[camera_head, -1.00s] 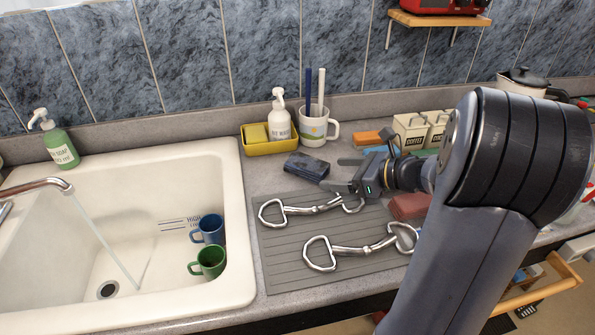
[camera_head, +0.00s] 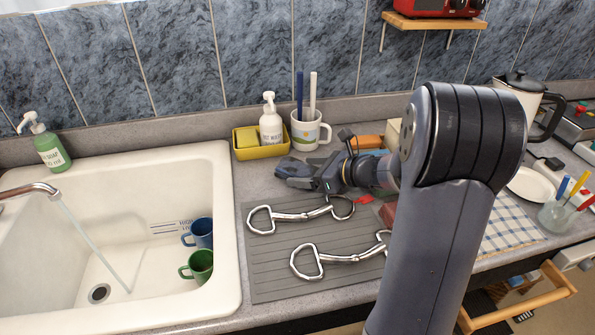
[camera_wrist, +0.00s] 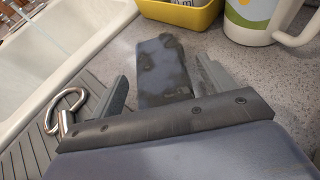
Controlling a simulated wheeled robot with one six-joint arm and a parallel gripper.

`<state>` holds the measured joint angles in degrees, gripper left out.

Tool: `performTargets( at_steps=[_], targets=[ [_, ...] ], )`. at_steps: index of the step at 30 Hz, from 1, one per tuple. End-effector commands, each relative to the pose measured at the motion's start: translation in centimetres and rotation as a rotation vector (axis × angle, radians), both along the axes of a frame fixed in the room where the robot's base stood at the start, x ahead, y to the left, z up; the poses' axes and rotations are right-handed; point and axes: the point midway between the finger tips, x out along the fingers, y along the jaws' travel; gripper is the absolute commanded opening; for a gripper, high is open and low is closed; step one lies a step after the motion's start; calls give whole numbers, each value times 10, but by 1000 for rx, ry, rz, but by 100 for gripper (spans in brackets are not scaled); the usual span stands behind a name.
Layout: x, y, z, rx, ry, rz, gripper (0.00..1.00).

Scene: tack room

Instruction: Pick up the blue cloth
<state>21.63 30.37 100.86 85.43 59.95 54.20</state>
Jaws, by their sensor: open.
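The blue cloth is a dark blue, dark-patched folded block in the wrist view (camera_wrist: 160,62), lying on the grey counter. My gripper (camera_wrist: 163,78) is open, with one finger on each side of the cloth's near end. Small gaps show between fingers and cloth, and the cloth extends beyond the fingertips. In the head view my gripper (camera_head: 283,171) is low over the counter and largely hides the cloth. Whether the fingers touch the counter cannot be told.
A yellow tray (camera_head: 247,153) with a white pump bottle (camera_head: 270,122) and a white mug (camera_head: 310,133) stand just behind. Metal bits (camera_head: 290,216) lie on a grey ribbed mat (camera_head: 262,279) in front. The sink (camera_head: 228,250) is to the left, with running water.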

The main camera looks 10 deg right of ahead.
Motion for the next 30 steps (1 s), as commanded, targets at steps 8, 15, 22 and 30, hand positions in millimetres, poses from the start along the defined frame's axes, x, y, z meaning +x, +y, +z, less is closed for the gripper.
performTargets(
  at_steps=[8,15,22,30],
  targets=[
    [9,10,-7,-1,0,-1,77],
    [9,10,-7,-1,0,-1,66],
    [9,10,-7,-1,0,-1,48],
    [9,10,-6,-1,0,-1,25]
  ],
)
